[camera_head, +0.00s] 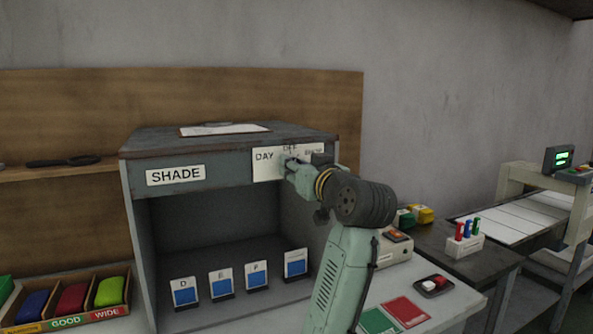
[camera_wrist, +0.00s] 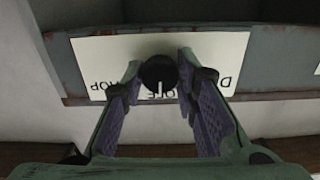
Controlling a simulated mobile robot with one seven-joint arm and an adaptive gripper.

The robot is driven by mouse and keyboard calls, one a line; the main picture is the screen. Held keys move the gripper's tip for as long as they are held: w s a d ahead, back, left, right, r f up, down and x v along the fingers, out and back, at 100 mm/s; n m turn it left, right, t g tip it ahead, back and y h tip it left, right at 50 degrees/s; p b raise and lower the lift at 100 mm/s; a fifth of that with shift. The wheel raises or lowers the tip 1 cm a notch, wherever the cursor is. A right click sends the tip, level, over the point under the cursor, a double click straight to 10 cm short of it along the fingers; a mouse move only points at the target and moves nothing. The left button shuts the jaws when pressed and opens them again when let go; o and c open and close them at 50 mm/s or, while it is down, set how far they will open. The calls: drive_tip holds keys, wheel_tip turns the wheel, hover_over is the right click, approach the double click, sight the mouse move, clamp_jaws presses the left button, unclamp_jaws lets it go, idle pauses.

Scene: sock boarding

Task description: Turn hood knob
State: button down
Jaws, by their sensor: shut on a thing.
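The hood (camera_head: 228,160) is a grey box marked SHADE, open at the front. A white label plate (camera_head: 264,168) at its upper right reads DAY and OFF, with a third word partly hidden by my arm. The black round knob (camera_wrist: 159,73) sits on this plate (camera_wrist: 105,55) and has a pale pointer line directed at the OFF mark. My gripper (camera_wrist: 158,72) is shut on the knob, with one purple-padded finger on each side. In the head view my gripper (camera_head: 292,166) reaches the plate and mostly hides the knob.
Several blue-and-white cards (camera_head: 221,283) stand inside the hood. A clipboard (camera_head: 222,129) lies on top of it. A wooden tray (camera_head: 75,317) with coloured items is at the lower left. Red and green mats (camera_head: 405,310) and a small dark tray (camera_head: 433,286) lie right of my arm.

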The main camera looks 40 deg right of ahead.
drive_tip(key=shift+n, duration=0.3)
drive_tip(key=c, duration=1.3)
unclamp_jaws()
drive_tip(key=v, duration=1.2)
drive_tip(key=shift+s, duration=0.1)
